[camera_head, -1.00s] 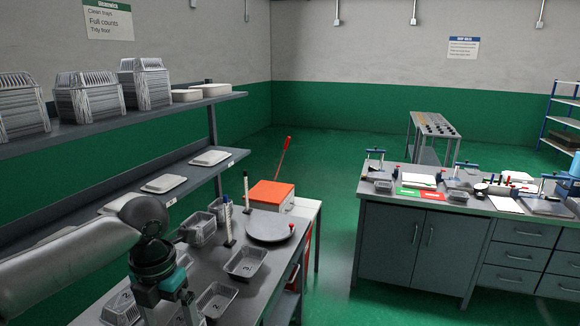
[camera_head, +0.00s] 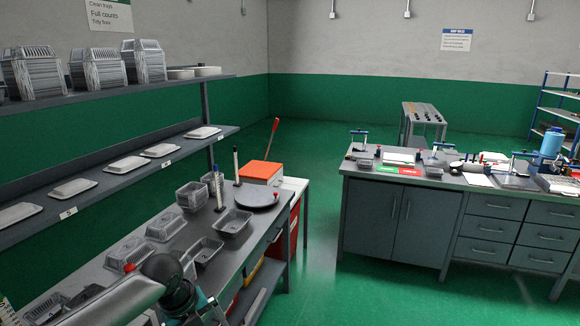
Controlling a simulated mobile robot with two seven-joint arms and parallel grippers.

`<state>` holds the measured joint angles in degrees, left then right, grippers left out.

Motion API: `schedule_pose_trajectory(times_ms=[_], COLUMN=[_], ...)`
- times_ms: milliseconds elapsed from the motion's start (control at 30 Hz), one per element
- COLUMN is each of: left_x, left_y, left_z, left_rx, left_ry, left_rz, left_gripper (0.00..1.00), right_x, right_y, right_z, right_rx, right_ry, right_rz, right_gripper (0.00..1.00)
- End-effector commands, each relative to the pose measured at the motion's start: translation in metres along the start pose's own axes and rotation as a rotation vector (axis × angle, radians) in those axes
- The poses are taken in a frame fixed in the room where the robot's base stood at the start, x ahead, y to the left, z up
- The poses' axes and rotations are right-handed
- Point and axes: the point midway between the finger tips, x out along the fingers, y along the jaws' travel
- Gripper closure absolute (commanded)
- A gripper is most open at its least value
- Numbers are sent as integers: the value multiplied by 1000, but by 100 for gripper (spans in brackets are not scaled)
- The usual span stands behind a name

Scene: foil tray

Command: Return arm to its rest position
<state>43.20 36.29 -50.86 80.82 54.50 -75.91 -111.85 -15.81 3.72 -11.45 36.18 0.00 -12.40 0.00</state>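My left arm comes in at the lower left. My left gripper (camera_head: 205,311) is at the bottom edge, over the near part of the grey bench. Its fingertips are cut off or too small to make out, so I cannot see whether it is open or holds anything. Foil trays stand on the bench: one (camera_head: 233,223) beside the round plate, one (camera_head: 204,252) closer to my gripper, and a stack (camera_head: 192,196) further back. My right gripper is not in view.
A wall shelf (camera_head: 120,165) with white lidded trays and tall foil stacks (camera_head: 95,62) overhangs the bench. Two upright posts and a round plate (camera_head: 256,196) stand on the bench. A grey cabinet counter (camera_head: 400,215) is at right. Green floor between them is clear.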

Motion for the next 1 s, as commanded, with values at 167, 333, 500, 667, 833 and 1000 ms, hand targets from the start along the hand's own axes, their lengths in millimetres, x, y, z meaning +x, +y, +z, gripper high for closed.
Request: schedule_pose_trajectory(times_ms=[167,333,500,667,833,1000], left_x=[121,223,308,368,407,420], left_y=[39,99,176,250,322,369], left_z=[-18,-54,-116,-193,-287,-360], left_rx=[-499,-958,-1366,-1691,-1981,-2179], left_ry=[-33,-67,-103,-137,-170,-192], left_rz=[-51,-71,-57,-22,31,77], left_gripper=[0,0,0,0,0,0], right_x=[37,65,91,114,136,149], right_y=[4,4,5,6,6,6], right_z=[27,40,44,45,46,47], right_rx=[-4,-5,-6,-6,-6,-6], right_ry=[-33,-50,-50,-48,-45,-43], right_rz=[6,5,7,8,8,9], right_gripper=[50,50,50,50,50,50])
